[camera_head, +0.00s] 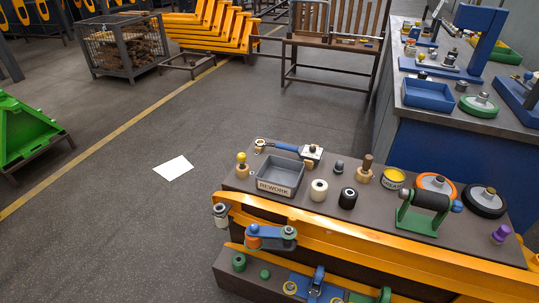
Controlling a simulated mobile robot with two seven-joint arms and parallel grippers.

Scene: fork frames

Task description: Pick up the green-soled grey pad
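I cannot clearly make out a grey pad with a green sole. A small dark grey-green piece (339,167) stands upright on the brown top of the near cart, behind the white and black rollers; it is too small to tell whether its underside is green. A similar small dark green piece (461,86) sits on the blue bench at the right, beside a green-rimmed wheel with a pale hub (479,104). Neither of my grippers shows in the head view.
The cart top (318,217) also holds a grey REWORK tray (281,175), a white roller (319,190), a black roller (348,198), a yellow tin (393,178), wheels and a green-framed roller (425,210). A yellow rail (380,246) edges its front. A white sheet (173,168) lies on open floor.

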